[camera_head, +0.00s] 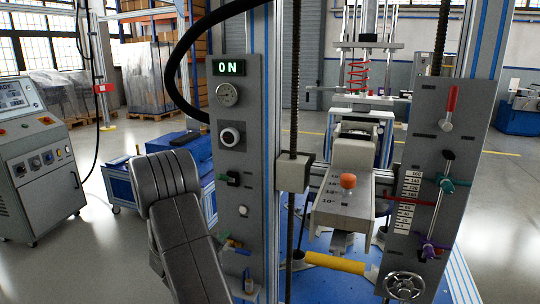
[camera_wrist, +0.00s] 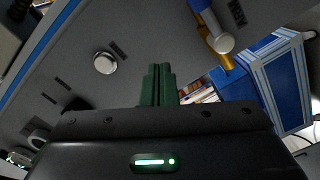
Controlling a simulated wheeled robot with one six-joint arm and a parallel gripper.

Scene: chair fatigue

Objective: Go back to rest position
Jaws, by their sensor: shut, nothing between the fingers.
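My gripper (camera_wrist: 158,82) shows in the wrist view with its two green fingers together and nothing between them. It is close to the grey control panel (camera_wrist: 55,75). A round white button (camera_wrist: 105,62) is to the left of the fingers. A lever with blue and orange parts (camera_wrist: 216,38) is to the right, apart from them. In the head view, my dark grey arm stands in front of the left panel (camera_head: 235,130), and the gripper is mostly hidden behind it. The panel's display (camera_head: 229,67) reads ON.
A test machine with an orange knob (camera_head: 348,181) stands between the panels. The right panel (camera_head: 440,150) carries a red handle (camera_head: 451,100) and a handwheel (camera_head: 404,285). A grey cabinet (camera_head: 38,165) stands far left.

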